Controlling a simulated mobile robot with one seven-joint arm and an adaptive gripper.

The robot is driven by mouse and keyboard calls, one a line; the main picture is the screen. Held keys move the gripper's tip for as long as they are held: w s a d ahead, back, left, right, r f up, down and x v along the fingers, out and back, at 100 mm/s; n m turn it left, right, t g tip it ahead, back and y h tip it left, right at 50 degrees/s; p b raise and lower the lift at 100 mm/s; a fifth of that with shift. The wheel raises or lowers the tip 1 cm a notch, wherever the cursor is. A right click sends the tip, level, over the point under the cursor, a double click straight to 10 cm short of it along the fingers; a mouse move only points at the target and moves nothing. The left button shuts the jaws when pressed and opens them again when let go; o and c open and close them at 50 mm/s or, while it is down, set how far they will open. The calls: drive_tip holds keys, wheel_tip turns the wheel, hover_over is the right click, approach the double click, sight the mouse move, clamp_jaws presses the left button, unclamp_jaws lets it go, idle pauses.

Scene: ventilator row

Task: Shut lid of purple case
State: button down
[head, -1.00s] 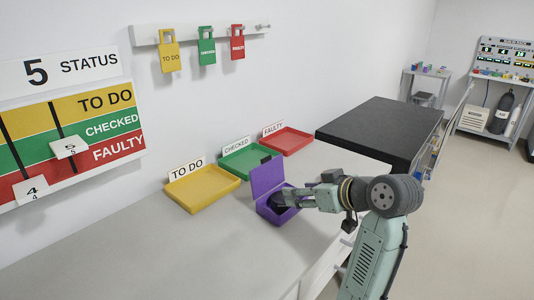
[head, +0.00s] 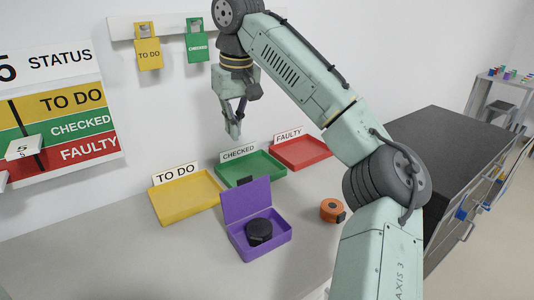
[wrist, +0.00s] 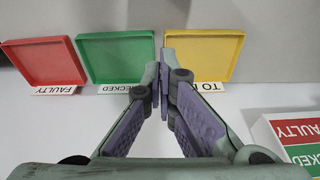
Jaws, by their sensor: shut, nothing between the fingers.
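The purple case (head: 260,240) stands on the bench in the head view, in front of the yellow and green trays. Its lid (head: 246,199) is up, standing open at the back edge. A round black thing (head: 259,231) lies inside the case. My gripper (head: 234,135) is raised high above the bench, behind and above the case, pointing down and clear of the lid. In the wrist view my gripper (wrist: 163,70) has its fingertips together with nothing between them. The case does not show in the wrist view.
Yellow (head: 186,198), green (head: 252,168) and red (head: 302,152) trays line the wall. An orange round thing (head: 332,210) lies right of the case. A black-topped cabinet (head: 440,145) stands at right. Bench in front of the case is clear.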

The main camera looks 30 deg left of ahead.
sight(247, 197)
wheel_tip(247, 197, down, 9)
drive_tip(key=s+d+p, duration=0.1)
drive_tip(key=p, duration=0.1)
drive_tip(key=shift+d, duration=0.4)
drive_tip(key=shift+s, duration=0.1)
drive_tip(key=shift+f, duration=0.1)
